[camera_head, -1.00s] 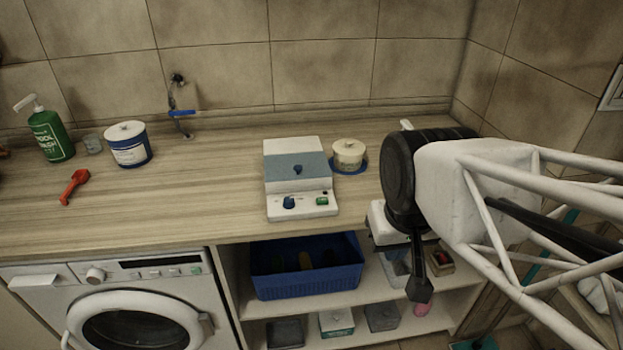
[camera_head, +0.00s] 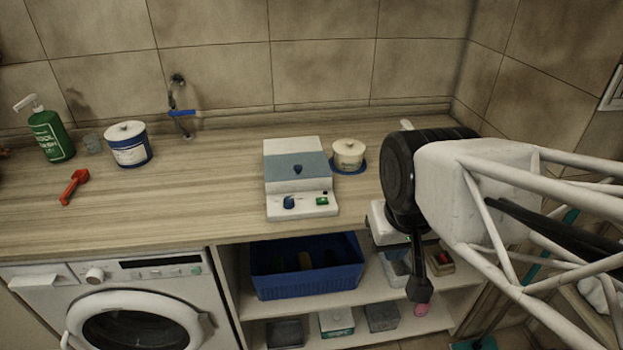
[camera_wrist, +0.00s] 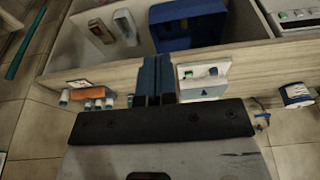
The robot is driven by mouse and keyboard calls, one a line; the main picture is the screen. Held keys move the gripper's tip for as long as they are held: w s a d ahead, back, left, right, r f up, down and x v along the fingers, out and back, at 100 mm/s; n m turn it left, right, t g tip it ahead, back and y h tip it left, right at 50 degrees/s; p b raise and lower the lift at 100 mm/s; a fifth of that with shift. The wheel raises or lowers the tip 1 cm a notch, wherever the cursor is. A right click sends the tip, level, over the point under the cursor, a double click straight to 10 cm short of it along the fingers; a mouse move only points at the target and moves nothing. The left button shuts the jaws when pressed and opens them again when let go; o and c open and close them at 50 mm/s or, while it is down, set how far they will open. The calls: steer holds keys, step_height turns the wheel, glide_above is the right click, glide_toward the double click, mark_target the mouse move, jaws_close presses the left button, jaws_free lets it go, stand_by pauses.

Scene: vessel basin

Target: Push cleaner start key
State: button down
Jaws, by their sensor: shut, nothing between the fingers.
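My gripper (camera_head: 419,291) hangs to the right of the cleaner, low in front of the counter, well apart from the key. In the wrist view my gripper's blue fingers (camera_wrist: 152,72) are together and hold nothing.
A cream pot (camera_head: 349,154) stands right of the cleaner. A blue bin (camera_head: 306,285) is on the shelf below. A white-and-blue tub (camera_head: 128,145) stands left; the counter between is clear.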

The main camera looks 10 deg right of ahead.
steer(key=m+t+y, duration=0.4)
steer(key=m+y, duration=0.2)
steer(key=m, duration=1.3)
glide_above(322, 201)
step_height(322, 201, down, 5)
steer(key=shift+f, duration=0.1)
steer(key=shift+f+n, duration=0.15)
steer(key=shift+n, duration=0.15)
steer(key=shift+f, duration=4.2)
steer(key=shift+f, duration=0.2)
steer(key=shift+f, duration=0.25)
